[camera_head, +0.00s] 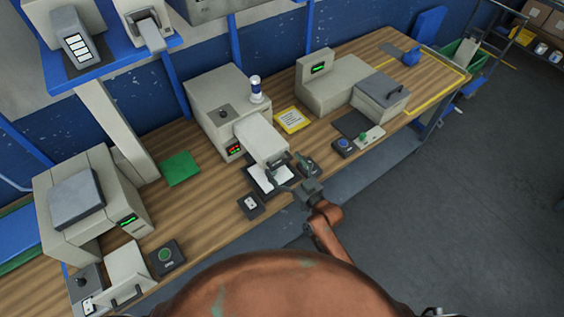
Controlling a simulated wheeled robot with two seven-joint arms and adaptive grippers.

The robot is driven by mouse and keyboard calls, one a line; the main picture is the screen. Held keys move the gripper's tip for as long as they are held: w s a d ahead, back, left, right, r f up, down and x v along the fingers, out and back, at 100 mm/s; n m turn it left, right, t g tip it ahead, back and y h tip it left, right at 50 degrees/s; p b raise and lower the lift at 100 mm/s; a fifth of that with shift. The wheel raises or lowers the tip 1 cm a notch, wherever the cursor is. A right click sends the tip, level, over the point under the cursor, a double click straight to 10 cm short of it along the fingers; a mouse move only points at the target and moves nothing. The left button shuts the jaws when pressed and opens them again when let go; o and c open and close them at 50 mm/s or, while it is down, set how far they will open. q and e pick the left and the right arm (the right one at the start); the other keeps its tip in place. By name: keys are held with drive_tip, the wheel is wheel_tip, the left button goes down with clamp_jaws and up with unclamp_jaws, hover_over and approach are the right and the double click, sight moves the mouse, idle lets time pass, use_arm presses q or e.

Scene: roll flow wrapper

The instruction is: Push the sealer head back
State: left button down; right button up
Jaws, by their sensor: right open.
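The middle machine (220,97) on the wooden bench looks like the sealer. Its pale block-shaped sealer head (262,138) juts toward the front edge, above a dark plate with a white sheet (263,178). My right gripper (291,175) is open at the front of this head, with its fingers spread and nothing seen between them. I cannot tell whether a finger touches the head. My left gripper is not in view.
A small switch box (250,205) sits left of the plate. A yellow card (292,120) and another machine (332,88) stand to the right. A green mat (181,168) lies left on the bench (205,200). Shelves hang above at the back left.

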drive_tip(key=shift+w+a, duration=0.25)
drive_tip(key=shift+w, duration=0.1)
drive_tip(key=shift+c, duration=0.3)
drive_tip(key=c, duration=1.6)
